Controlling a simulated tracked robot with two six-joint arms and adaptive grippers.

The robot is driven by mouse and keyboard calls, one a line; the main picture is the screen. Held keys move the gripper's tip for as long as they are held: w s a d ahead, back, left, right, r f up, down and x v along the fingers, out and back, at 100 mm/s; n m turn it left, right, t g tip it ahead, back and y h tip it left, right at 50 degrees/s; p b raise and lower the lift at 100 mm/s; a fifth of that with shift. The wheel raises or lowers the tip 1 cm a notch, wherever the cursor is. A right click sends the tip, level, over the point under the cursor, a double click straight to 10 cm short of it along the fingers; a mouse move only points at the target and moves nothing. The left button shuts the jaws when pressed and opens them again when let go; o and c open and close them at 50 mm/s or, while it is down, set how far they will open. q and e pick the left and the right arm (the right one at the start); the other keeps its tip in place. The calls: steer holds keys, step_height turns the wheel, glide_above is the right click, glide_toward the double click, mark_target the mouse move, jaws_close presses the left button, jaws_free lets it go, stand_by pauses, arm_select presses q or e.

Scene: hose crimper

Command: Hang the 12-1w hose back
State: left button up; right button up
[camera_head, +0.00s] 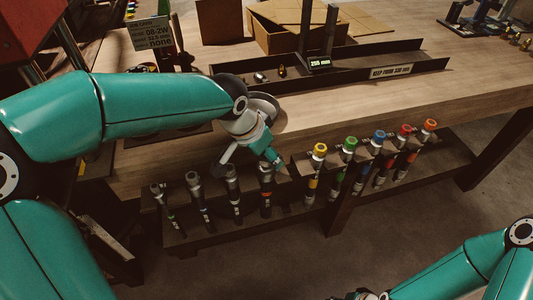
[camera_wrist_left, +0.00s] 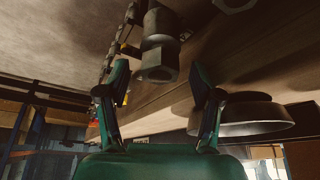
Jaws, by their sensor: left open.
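My left gripper (camera_head: 250,166) is at the front edge of the bench, open, above the rack's row of hoses. In the left wrist view its two fingers (camera_wrist_left: 161,85) stand apart, with a grey metal hose end (camera_wrist_left: 158,48) between and beyond them; I cannot tell whether they touch it. In the head view a grey-ended hose (camera_head: 265,180) hangs upright just below the gripper. No label shows which hose is the 12-1w. My right gripper (camera_head: 368,294) is only partly visible at the bottom edge, and its fingers cannot be made out.
More grey-ended hoses (camera_head: 195,190) hang to the left in the rack (camera_head: 190,240). Hoses with coloured collars (camera_head: 349,146) hang to the right. A sign (camera_head: 151,34) reads "08-2W" and "none". A long measuring trough (camera_head: 420,69) and a cardboard box (camera_head: 275,38) occupy the bench top.

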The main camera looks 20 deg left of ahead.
arm_select(q)
steer(key=v, duration=1.1)
